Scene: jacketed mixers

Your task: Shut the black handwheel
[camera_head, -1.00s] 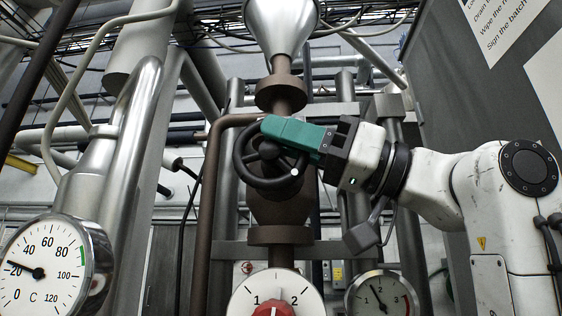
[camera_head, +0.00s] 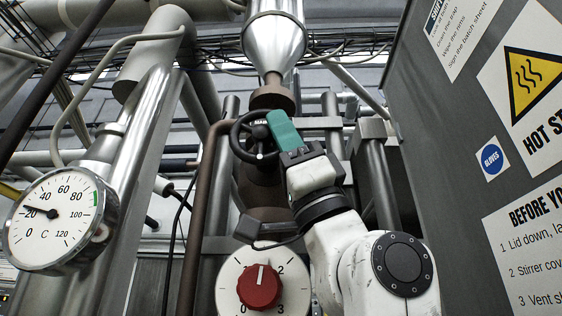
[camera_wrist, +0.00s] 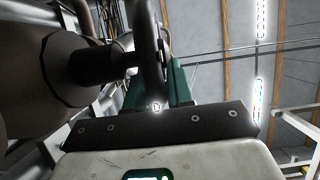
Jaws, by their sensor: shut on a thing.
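The black handwheel (camera_head: 236,137) is on a brown valve body below a steel funnel in the head view. A white dot marks the lowest part of its rim. My gripper (camera_head: 277,120), with green fingers, is at the upper right of the wheel and shut on its rim. In the wrist view the rim (camera_wrist: 148,40) runs down between the green fingers of my gripper (camera_wrist: 155,88), and the dark hub (camera_wrist: 88,65) is to the left. My fingers hide part of the rim in the head view.
A panel with a red knob (camera_head: 258,287) is below the valve, close to my arm. A temperature gauge (camera_head: 52,222) is at the left. A brown pipe (camera_head: 200,220) runs down left of the wheel. A grey cabinet with signs (camera_head: 425,130) stands at the right.

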